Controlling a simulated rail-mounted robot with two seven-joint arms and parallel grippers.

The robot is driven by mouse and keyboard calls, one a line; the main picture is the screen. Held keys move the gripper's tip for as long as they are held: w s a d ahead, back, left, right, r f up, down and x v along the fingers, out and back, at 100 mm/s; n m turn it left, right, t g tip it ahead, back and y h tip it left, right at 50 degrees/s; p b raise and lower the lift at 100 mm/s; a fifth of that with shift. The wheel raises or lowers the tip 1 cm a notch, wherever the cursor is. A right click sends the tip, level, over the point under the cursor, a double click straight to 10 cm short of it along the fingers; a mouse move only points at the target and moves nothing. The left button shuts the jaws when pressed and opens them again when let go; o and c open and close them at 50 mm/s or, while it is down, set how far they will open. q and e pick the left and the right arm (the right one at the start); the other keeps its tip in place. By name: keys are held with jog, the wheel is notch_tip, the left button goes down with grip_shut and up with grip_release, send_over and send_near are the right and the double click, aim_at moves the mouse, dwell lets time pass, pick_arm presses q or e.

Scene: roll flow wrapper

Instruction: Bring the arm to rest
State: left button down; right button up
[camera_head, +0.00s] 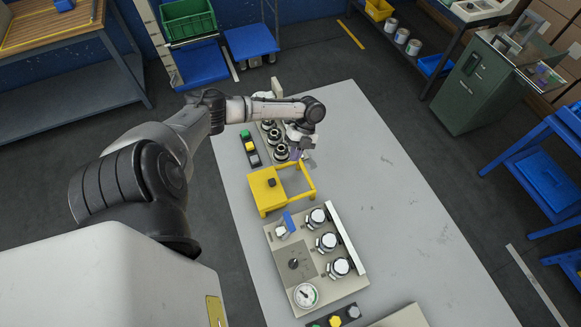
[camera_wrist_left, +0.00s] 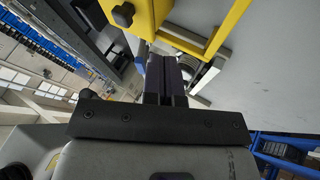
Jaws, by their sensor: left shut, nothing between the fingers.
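My left arm (camera_head: 175,150) reaches in from the left over the grey table (camera_head: 400,210). My left gripper (camera_head: 299,154) is above the table, close to the far end of a yellow frame with a black knob (camera_head: 268,190). In the left wrist view its dark fingers (camera_wrist_left: 166,78) are together with nothing between them. The yellow frame (camera_wrist_left: 225,30) shows just beyond the fingertips there; I cannot tell whether they touch it. The arm partly hides a unit with round black knobs (camera_head: 281,151). My right gripper is not in view.
A panel with a gauge (camera_head: 305,295) and several silver knobs lies on the table nearer me. A button strip (camera_head: 250,147) lies left of the black knobs. The table's right side is clear. A green cabinet (camera_head: 475,85) and blue shelving (camera_head: 550,170) stand to the right.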

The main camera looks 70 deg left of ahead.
pick_arm(q)
jog(key=shift+v, duration=1.7)
jog(key=shift+w, duration=0.1)
